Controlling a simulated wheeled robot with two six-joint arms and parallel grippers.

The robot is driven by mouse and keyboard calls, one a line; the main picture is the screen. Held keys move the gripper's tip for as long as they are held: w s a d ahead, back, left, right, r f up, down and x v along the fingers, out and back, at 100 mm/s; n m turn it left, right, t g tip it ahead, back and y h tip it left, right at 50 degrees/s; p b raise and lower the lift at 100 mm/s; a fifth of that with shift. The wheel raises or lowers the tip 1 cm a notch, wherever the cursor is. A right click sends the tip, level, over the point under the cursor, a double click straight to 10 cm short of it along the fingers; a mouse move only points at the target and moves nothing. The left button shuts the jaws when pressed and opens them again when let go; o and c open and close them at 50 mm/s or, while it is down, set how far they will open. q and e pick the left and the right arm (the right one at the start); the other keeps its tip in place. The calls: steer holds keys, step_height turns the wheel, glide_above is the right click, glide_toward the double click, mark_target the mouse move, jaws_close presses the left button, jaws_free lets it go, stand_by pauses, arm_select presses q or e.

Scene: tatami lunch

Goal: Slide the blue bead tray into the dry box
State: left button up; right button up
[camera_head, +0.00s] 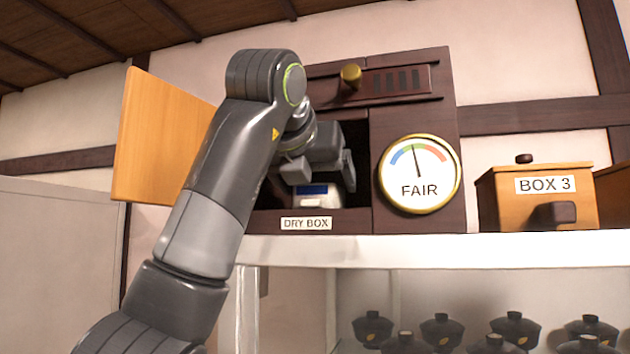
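The dry box (306,223) is a dark wooden cabinet on a white shelf, labelled DRY BOX, with its opening facing me. A small white tray with a blue patch (319,201) is inside the opening, near the front sill. My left gripper (322,182) reaches into the opening just above the tray. Its fingers are spread to either side, with no grasped part visible between them. I cannot tell whether a finger touches the tray. My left arm hides the opening's left side. My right gripper is out of view.
The box's orange wooden door (160,140) stands open at the left. A round dial (419,175) reading FAIR is right of the opening. BOX 3 (520,208) stands farther right on the white shelf (450,248). Several dark lidded bowls (441,330) sit below.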

arm_select(q)
steer(key=shift+s+a+r+b, duration=0.15)
steer(key=shift+s+a+b, duration=0.05)
steer(key=shift+s+b, duration=0.25)
steer(key=b+v, duration=0.6)
steer(key=v, duration=1)
steer(key=shift+s+r, duration=0.2)
steer(key=shift+r, duration=0.05)
